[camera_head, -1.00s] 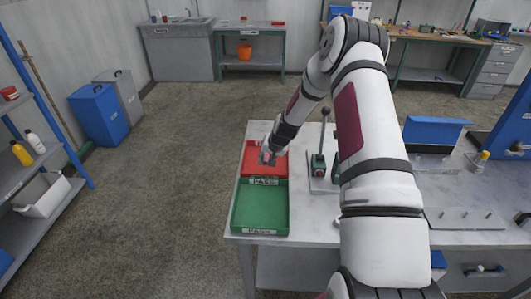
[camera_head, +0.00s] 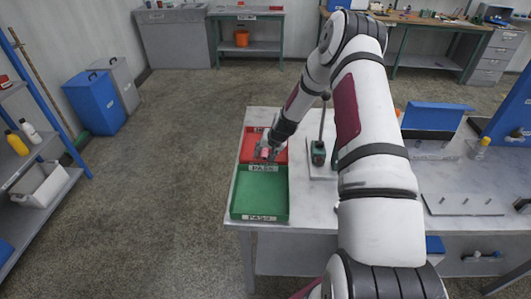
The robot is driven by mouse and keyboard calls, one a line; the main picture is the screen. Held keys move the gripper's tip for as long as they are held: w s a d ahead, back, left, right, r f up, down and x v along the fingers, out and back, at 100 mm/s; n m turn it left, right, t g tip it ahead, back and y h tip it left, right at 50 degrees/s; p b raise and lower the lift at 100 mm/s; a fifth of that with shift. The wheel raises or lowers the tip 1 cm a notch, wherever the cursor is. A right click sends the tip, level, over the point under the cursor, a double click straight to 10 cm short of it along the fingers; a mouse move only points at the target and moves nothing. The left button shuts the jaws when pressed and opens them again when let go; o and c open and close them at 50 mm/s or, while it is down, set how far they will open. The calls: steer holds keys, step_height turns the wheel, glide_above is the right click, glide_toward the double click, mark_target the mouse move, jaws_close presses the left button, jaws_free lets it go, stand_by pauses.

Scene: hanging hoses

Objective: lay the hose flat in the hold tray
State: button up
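The red tray (camera_head: 249,151) lies at the left end of the workbench, behind a green tray (camera_head: 262,192) marked PASS. A label on the red tray's back wall is mostly covered by my gripper, and I cannot read it. My gripper (camera_head: 268,153) is low over the red tray, pointing down into it. A small pinkish patch shows at its fingers, too small to tell what it is. I cannot make out the hose in this view. Whether the fingers are open or shut is not clear. The green tray looks empty.
Farther right are a blue panel (camera_head: 437,117) and a plate with pegs (camera_head: 462,205).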

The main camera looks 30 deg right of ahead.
steer(key=v, duration=1.2)
stand_by(0.6)
steer(key=s+a+r+n, duration=0.2)
steer(key=s+a+r, duration=0.15)
steer(key=r, duration=0.35)
steer(key=s+a+r+n, duration=0.1)
steer(key=s+a+r, duration=0.2)
steer(key=a+r, duration=0.35)
steer(key=s+a+r+n, duration=0.2)
steer(key=s+a+r, duration=0.1)
steer(key=r, duration=0.6)
steer(key=s+a+r, duration=0.2)
steer(key=s+r, duration=0.1)
steer(key=s, duration=0.4)
steer(key=s+a+r+n, duration=0.1)
steer(key=s+a+r, duration=0.2)
steer(key=s, duration=0.5)
steer(key=s+a+r+n, duration=0.1)
steer(key=s+a+r, duration=0.2)
steer(key=s, duration=0.4)
steer(key=shift+s+a, duration=0.25)
steer(key=shift+s, duration=0.15)
